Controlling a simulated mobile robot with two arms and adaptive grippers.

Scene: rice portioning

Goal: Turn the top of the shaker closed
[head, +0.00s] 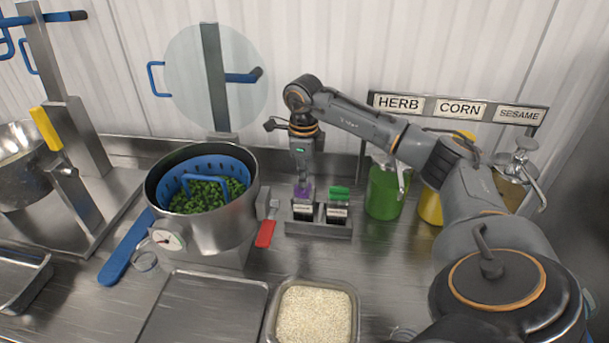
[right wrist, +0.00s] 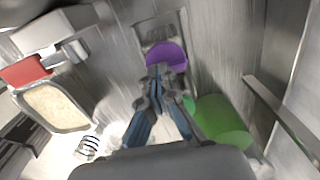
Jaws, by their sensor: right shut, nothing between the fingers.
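Two shakers stand in a metal rack (head: 320,232) at the middle of the counter. The left shaker (head: 303,211) has a purple top (head: 303,193), and the right shaker (head: 338,212) has a green top (head: 339,191). My right gripper (head: 303,182) points down directly above the purple top, shut with nothing in it. In the right wrist view its fingertips (right wrist: 158,72) overlap the edge of the purple top (right wrist: 167,57); I cannot tell whether they touch it. The purple top's turned position is too small to read. My left gripper is out of view.
A steel pot (head: 205,225) with greens in a blue basket stands to the left, a red handle (head: 265,234) beside it. A rice tray (head: 270,325) and an empty tray (head: 200,310) lie in front. A green container (head: 383,192) stands close to the right.

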